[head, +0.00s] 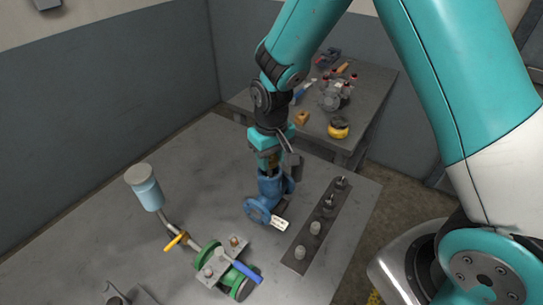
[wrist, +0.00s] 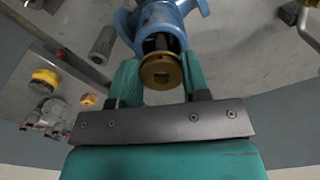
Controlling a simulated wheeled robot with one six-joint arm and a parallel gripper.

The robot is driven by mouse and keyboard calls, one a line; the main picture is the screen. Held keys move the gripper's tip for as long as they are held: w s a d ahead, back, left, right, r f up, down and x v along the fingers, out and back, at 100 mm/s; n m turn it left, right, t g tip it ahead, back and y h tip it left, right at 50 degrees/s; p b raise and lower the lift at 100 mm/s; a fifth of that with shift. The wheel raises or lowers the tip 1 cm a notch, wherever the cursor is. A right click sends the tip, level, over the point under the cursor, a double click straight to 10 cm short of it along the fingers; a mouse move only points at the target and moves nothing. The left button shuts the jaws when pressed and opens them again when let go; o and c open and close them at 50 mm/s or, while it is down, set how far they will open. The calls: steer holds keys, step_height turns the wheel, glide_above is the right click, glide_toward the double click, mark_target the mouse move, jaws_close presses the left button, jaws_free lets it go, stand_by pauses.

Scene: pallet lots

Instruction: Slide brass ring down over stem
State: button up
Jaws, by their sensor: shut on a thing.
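The blue valve body (head: 268,187) stands upright on the grey table, with a round flange and a white tag at its foot; its top also shows in the wrist view (wrist: 182,8). The brass ring (wrist: 162,72) is a round disc with a square hole, at the open end of the valve's yoke. My gripper (wrist: 163,80) is shut on the ring, one teal finger on each side; in the head view my gripper (head: 270,155) is right above the valve. The dark stem (wrist: 160,43) shows partly inside the yoke behind the ring. I cannot tell whether its tip is in the hole.
A dark plate (head: 292,262) with several metal fittings lies right of the valve. A green-flanged assembly (head: 212,262) with blue and yellow handles and a pale blue cup (head: 146,190) lies left. A back bench (head: 372,95) holds tools and a yellow roll (head: 339,130). The table's far left is bare.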

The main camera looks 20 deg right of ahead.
steer(key=shift+f+b, duration=1)
steer(key=shift+f, duration=0.35)
steer(key=o, duration=1.4)
steer(key=shift+r, duration=0.1)
step_height(320, 180, up, 7)
steer(key=p, duration=0.5)
steer(key=shift+p, duration=0.3)
